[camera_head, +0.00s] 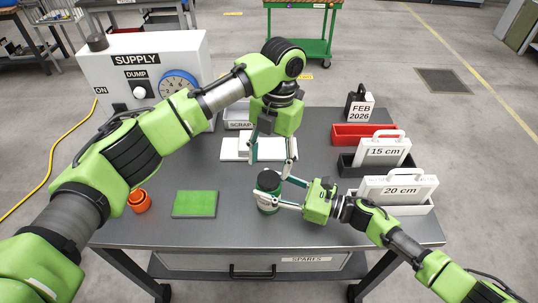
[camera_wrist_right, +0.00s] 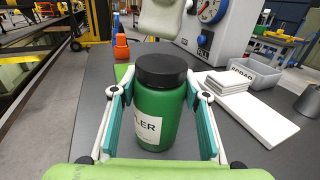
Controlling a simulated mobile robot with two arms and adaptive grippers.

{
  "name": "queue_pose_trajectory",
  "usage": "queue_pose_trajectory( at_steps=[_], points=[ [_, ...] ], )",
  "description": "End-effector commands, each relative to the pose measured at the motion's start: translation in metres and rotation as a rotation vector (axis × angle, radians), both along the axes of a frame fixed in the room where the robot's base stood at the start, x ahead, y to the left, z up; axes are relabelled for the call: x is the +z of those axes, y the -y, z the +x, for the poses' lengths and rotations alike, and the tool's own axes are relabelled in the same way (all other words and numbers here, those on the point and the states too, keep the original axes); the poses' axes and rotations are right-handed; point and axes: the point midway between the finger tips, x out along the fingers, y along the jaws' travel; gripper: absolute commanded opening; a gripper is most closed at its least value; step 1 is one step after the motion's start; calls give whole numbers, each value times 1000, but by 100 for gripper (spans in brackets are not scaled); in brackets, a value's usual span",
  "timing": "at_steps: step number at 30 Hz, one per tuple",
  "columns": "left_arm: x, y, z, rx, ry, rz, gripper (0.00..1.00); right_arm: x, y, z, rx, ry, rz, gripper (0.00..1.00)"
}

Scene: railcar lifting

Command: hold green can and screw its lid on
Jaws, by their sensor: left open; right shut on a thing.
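The green can (camera_head: 267,204) stands upright on the grey table near its front middle. It also fills the middle of the right wrist view (camera_wrist_right: 161,112), with a white label partly in sight. A black lid (camera_wrist_right: 161,70) sits on top of the can; I cannot tell how tight it is. My right gripper (camera_head: 281,193) comes in from the right and is shut on the can's sides. My left gripper (camera_head: 271,160) points down above and just behind the can, fingers apart and empty. It looks clear of the lid (camera_head: 268,180).
A green mat (camera_head: 194,204) and an orange item (camera_head: 139,201) lie to the left. A white board (camera_head: 232,155) and the scrap bin (camera_head: 238,116) are behind. The supply box (camera_head: 150,62) stands back left. Bins with labelled blocks (camera_head: 383,151) line the right side.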

Motion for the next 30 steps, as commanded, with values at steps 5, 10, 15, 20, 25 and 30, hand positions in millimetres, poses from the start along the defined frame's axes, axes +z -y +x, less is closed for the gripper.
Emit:
queue_pose_trajectory(
  at_steps=[5,10,15,20,25,30],
  points=[
    [3,0,0,276,36,20,54,-1,0,0,0,-1,-1,0],
    [6,0,1,569,71,40,54,0,0,0,0,-1,-1,0],
    [8,0,1,859,101,57,54,0,0,0,0,-1,-1,0],
    [11,0,1,1133,126,72,54,0,0,0,0,-1,-1,0],
    [14,-1,1,1425,149,87,54,0,0,0,0,-1,-1,0],
    [16,-1,0,1718,166,102,54,0,0,0,0,0,0,0]
  ],
)
